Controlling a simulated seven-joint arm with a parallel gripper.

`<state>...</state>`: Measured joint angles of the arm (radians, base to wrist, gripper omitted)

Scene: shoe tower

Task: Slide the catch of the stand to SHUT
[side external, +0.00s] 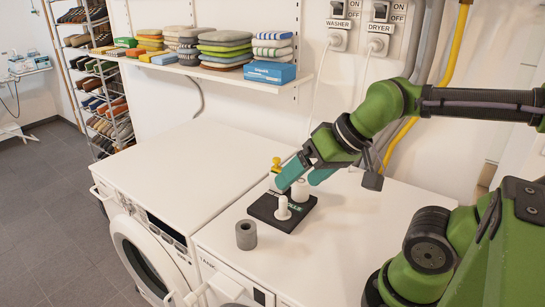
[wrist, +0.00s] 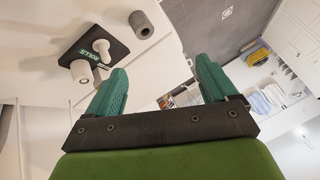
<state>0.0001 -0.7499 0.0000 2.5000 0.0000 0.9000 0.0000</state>
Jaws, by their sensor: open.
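The stand (side external: 270,209) is a black base on top of the white machine, with white lettering and two white upright posts, one (side external: 283,209) nearer the front. It also shows at the upper left of the wrist view (wrist: 112,50). A small yellow knob (side external: 276,164) shows at the stand's back; I cannot tell whether it is the catch, and the catch's setting is not readable. My gripper (side external: 298,184) is open, its teal fingers above and behind the posts, covering part of the stand. In the wrist view my gripper (wrist: 158,76) has nothing between its fingers.
A grey hollow cylinder (side external: 246,235) stands left of the stand; it also shows in the wrist view (wrist: 142,24). The white machine tops (side external: 190,165) are otherwise mostly clear. A wall shelf (side external: 220,74) with folded cloths and a blue box (side external: 269,73) is above. Cables hang on the wall.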

